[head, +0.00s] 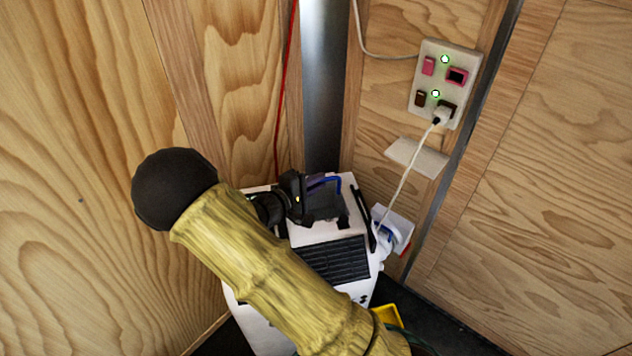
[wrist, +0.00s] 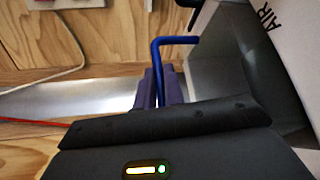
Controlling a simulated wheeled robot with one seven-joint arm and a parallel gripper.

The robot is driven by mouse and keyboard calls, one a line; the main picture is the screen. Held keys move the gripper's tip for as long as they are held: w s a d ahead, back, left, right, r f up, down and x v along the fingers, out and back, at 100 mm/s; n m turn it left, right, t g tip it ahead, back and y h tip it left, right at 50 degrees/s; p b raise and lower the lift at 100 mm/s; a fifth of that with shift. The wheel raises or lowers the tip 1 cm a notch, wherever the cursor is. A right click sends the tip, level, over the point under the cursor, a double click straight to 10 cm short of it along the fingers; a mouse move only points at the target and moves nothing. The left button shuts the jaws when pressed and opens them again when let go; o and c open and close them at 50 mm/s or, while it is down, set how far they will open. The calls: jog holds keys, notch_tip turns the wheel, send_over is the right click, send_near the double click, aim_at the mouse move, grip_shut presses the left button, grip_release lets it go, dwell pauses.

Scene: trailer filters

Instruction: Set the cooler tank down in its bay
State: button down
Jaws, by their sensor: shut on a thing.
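The white air cooler (head: 330,239) stands in the corner in the head view, with a black grille on its sloped face. Its white side with the letters AIR (wrist: 285,38) shows in the wrist view. My gripper (head: 318,185) is at the cooler's top, over a dark recess. It is shut on a bent blue handle (wrist: 170,41), which rises between the dark purple fingers (wrist: 163,90) and bends right. The handle also shows in the head view (head: 334,179). A grey surface lies beside it; I cannot tell whether it is tank or bay wall. The tank's lower part is hidden.
Wooden walls close in on both sides, with a metal strip (head: 323,80) behind the cooler. A switch panel (head: 446,84) with a plugged-in white cord hangs at the right. A small white shelf (head: 416,157) juts out below it. A yellow thing (head: 386,315) lies beside the cooler.

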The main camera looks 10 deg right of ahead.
jog(key=shift+f+b, duration=1.1)
jog(key=shift+f, duration=0.3)
jog(key=c, duration=1.4)
grip_release()
jog(key=p+v, duration=0.1)
jog(key=v, duration=1.6)
jog(key=shift+s+a+p, duration=0.15)
jog(key=shift+p, duration=0.15)
